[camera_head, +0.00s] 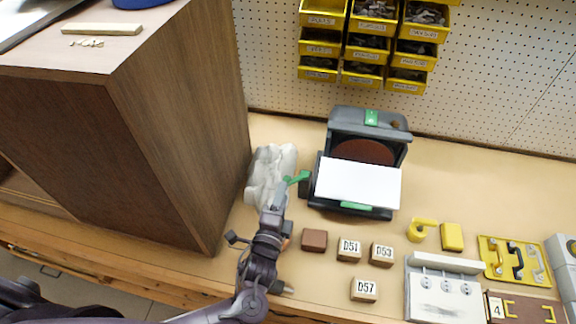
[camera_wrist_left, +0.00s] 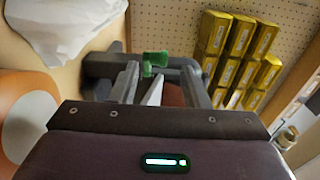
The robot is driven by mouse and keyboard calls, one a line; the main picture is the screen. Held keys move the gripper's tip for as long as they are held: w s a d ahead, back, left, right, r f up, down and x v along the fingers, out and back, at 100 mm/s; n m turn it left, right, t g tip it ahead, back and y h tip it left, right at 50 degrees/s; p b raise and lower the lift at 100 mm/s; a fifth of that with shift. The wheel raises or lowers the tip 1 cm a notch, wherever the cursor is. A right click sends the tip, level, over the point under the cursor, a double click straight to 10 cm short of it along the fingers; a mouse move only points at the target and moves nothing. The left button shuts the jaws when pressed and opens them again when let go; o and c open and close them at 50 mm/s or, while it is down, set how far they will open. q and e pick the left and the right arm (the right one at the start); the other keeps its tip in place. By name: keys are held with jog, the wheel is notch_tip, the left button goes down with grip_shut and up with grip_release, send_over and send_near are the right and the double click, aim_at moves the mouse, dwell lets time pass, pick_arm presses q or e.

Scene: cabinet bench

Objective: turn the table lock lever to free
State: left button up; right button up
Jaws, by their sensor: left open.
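The table lock lever (camera_head: 297,178) is a small green handle on the left side of a grey disc sander (camera_head: 368,122). The sander has a dark red-brown disc (camera_head: 362,151) and a white tilting table (camera_head: 358,184). My left gripper (camera_head: 281,192) is open, just left of and in front of the lever. In the left wrist view the green lever (camera_wrist_left: 155,60) shows beyond and between the two fingertips (camera_wrist_left: 158,78). I cannot tell whether a finger touches it. My right gripper is not in view.
A crumpled whitish bag (camera_head: 270,170) lies left of the lever, against a tall brown cabinet (camera_head: 165,130). Small labelled blocks (camera_head: 348,250), yellow parts (camera_head: 452,237) and trays stand at front right. Yellow bins (camera_head: 365,45) hang on the pegboard. The bench right of the sander is clear.

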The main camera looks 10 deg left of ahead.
aim_at(288, 180)
pick_arm(q)
jog(key=w+b, duration=0.1)
jog(key=w, duration=0.1)
jog(key=w+b, duration=0.1)
jog(key=w, duration=0.1)
jog(key=w+b, duration=0.1)
jog(key=w, duration=0.1)
jog(key=shift+w+d+f+b, duration=0.1)
jog(key=shift+w+f+b, duration=0.05)
jog(key=shift+f+b, duration=0.2)
jog(key=shift+w+r, duration=0.25)
jog(key=shift+w, duration=0.35)
